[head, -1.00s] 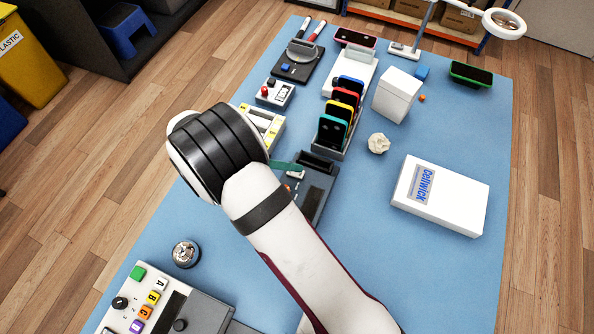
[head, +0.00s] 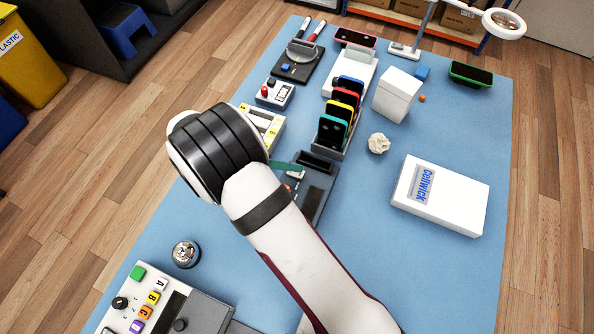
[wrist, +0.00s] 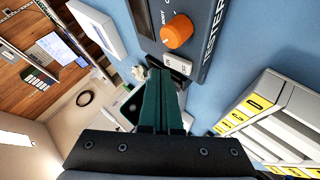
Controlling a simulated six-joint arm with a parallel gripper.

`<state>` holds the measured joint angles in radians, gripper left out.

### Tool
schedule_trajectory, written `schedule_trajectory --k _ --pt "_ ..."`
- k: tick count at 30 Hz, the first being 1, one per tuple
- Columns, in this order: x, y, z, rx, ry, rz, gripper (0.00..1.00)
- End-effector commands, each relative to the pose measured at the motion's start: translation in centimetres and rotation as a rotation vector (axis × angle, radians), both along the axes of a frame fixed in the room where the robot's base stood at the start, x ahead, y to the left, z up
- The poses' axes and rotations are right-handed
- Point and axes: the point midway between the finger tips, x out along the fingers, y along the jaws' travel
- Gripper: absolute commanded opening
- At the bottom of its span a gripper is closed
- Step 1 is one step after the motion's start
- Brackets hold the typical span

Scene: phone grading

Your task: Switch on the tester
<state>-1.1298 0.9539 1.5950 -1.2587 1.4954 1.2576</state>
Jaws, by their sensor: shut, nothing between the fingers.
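The tester (wrist: 205,28) is a dark blue-grey box with its name along one edge, an orange knob (wrist: 176,31) and a small white switch (wrist: 174,61) with marks on it. In the head view the tester (head: 318,196) lies partly behind my arm. My gripper (wrist: 160,72) has dark green fingers, shut and empty. Its tips are right beside the white switch in the wrist view. I cannot tell whether they touch it, nor which way the switch is set. A green finger also shows at the tester in the head view (head: 284,166).
A rack of coloured phones (head: 340,112) stands just behind the tester. A crumpled paper ball (head: 379,143) and a white Cellwick box (head: 440,196) are to the right. A bell (head: 186,254) and a lettered button panel (head: 135,300) are at front left. The mat's right side is mostly clear.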

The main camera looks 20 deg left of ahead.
Motion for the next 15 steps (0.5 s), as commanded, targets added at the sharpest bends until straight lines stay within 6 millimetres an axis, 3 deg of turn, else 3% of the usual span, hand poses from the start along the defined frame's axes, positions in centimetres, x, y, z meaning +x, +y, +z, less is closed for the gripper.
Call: schedule_trajectory --k 15 --pt "0.00 -0.09 -0.51 -0.001 0.000 0.000 0.00"
